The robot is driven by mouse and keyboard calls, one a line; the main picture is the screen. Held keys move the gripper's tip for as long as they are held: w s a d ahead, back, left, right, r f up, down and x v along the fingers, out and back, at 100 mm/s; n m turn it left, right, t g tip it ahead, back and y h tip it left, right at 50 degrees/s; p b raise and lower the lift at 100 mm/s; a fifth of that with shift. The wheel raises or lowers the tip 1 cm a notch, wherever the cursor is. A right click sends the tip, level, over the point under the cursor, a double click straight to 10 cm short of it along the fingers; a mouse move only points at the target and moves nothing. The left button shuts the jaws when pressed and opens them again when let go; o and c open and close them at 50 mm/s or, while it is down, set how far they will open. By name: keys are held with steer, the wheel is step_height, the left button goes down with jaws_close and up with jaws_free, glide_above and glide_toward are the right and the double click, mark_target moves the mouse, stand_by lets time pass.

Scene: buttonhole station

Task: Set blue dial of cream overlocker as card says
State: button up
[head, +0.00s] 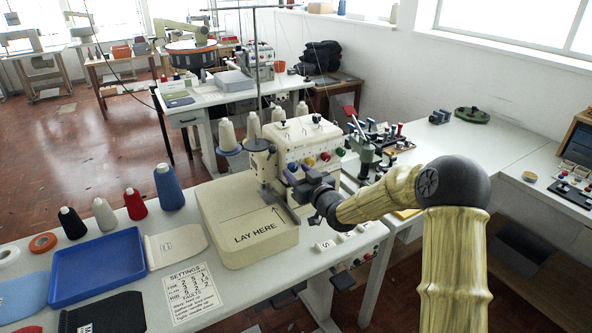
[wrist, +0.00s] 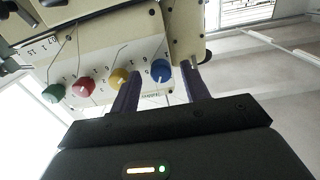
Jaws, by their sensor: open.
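The cream overlocker (head: 312,132) stands on the front table, with a row of coloured dials on its face. The blue dial (head: 292,167) is at the left end of the row in the head view, partly behind my gripper (head: 288,182). In the wrist view the blue dial (wrist: 161,72) shows between the tips of my open gripper (wrist: 162,78). The two dark fingers stand either side of it; I cannot tell whether they touch it. A white settings card (head: 193,297) lies on the table front. Its title reads SETTINGS; its rows of figures are too small to read surely.
Yellow (wrist: 119,77), red (wrist: 84,87) and green (wrist: 53,93) dials sit in line beside the blue one. A cream LAY HERE plate (head: 250,230) lies before the machine. A blue tray (head: 97,268) and several thread cones are at left.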

steer(key=shift+w+a, duration=0.4)
steer(key=shift+w, duration=0.15)
steer(key=c, duration=1)
